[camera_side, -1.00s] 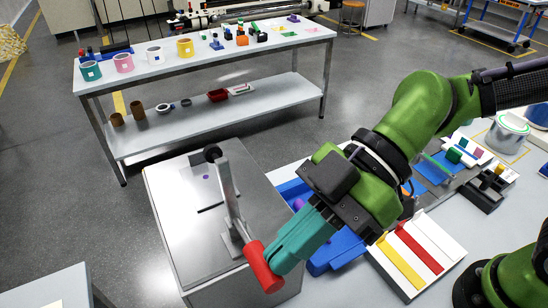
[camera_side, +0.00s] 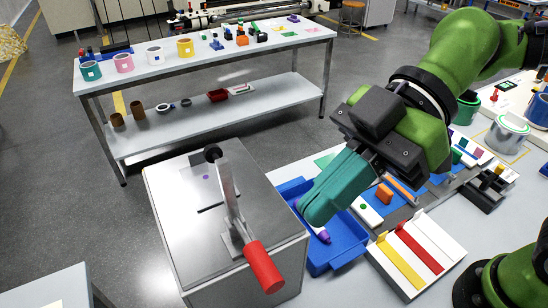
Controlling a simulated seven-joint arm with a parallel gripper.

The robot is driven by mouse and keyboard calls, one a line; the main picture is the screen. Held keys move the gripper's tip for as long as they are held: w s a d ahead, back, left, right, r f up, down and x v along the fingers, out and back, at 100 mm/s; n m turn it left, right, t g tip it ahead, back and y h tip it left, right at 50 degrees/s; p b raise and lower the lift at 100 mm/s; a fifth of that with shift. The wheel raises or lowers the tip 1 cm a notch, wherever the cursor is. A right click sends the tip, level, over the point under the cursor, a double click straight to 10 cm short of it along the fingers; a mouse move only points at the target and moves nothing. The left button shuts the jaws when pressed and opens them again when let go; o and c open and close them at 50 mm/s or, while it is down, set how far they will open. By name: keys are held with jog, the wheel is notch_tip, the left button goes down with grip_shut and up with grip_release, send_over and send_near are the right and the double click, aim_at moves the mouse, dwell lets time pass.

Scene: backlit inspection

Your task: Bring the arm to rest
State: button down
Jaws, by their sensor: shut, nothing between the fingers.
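My gripper (camera_side: 314,212) has teal fingers that are shut with nothing between them. It hangs above the blue tray (camera_side: 326,262), pointing down and to the left, and hides part of that tray. A metal lever with a red handle (camera_side: 264,268) stands on the grey metal box (camera_side: 175,235) to the left of my gripper. My fingertips are apart from the red handle.
A white block with yellow and red strips (camera_side: 447,248) lies right of the blue tray. A shelved bench (camera_side: 125,78) with mugs stands behind.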

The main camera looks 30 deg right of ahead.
jog(key=v, duration=0.6)
jog(key=w+d+f+m+t+h, duration=0.1)
jog(key=d+f+m+t+h, duration=0.1)
jog(key=d+m, duration=0.5)
jog(key=w+d+f+m+t+h, duration=0.2)
jog(key=d+f+m+t+h, duration=0.1)
jog(key=d+m, duration=0.4)
jog(key=w+d+f+m+t+h, duration=0.2)
jog(key=d+f+m, duration=0.4)
jog(key=d, duration=0.5)
jog(key=shift+m+t+h, duration=0.5)
jog(key=shift+m+h, duration=0.2)
jog(key=shift+h, duration=0.5)
